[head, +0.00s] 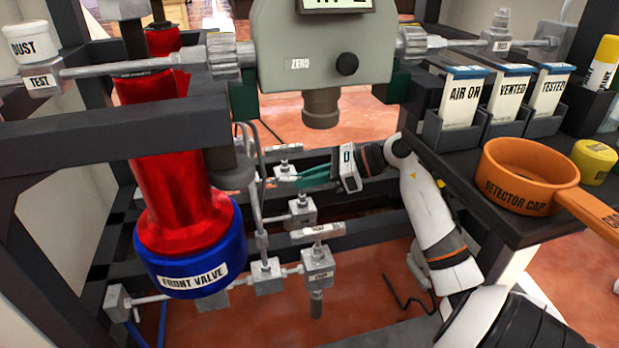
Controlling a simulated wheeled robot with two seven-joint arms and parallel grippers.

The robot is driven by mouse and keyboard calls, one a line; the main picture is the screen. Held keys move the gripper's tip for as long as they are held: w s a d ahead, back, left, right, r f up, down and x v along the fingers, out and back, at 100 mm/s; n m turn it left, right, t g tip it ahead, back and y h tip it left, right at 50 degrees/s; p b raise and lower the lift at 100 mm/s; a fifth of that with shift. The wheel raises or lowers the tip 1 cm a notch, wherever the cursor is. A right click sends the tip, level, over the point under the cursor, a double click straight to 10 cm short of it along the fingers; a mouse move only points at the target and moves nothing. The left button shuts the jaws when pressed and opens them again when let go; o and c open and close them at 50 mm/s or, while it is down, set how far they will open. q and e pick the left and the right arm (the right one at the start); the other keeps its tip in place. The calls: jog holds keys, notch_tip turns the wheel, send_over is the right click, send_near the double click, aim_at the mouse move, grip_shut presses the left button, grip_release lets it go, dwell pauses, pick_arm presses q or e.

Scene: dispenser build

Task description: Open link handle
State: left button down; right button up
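Several small grey valves with bar handles sit on the pipework in the lower middle. One, a rear valve (285,171), has a flat handle (286,148) on top. A middle valve (302,212) stands below it, and a front valve block (318,264) carries a labelled bar handle (318,231). Their labels are too small to read, so I cannot tell which is the link handle. My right gripper (287,176) reaches in from the right with its teal fingers at the rear valve, just below its handle. Contact and finger gap are unclear. My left gripper is out of view.
A red cylinder with a blue collar marked FRONT VALVE (192,265) stands left of the valves. A grey gauge housing (325,45) hangs above. Dark frame rails surround the pipework. An orange DETECTOR CAP cup (515,188) and labelled packets (462,98) occupy the right shelf.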

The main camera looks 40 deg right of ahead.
grip_shut()
jog(key=n+g, duration=0.1)
jog(key=n+g+y, duration=0.1)
jog(key=y, duration=0.1)
jog(key=shift+w+d+n+g, duration=0.2)
jog(key=shift+d+n+g, duration=0.05)
jog(key=shift+n+g, duration=0.15)
jog(key=n+g+y, duration=0.1)
jog(key=n+g, duration=0.2)
jog(key=n+g+y, duration=0.1)
jog(key=shift+w+d+r+n+g+y, duration=0.1)
jog(key=shift+w+r+n+g+y, duration=0.05)
jog(key=shift+w+n+g+y, duration=0.15)
jog(key=n+g, duration=0.2)
jog(key=shift+w+g+p, duration=0.1)
jog(key=shift+g+p, duration=0.3)
jog(key=shift+w+n+g, duration=0.1)
jog(key=shift+n+g, duration=0.6)
jog(key=shift+n, duration=0.1)
jog(key=shift+n+g+p, duration=0.4)
jog(key=shift+n+g, duration=0.2)
jog(key=shift+g, duration=0.1)
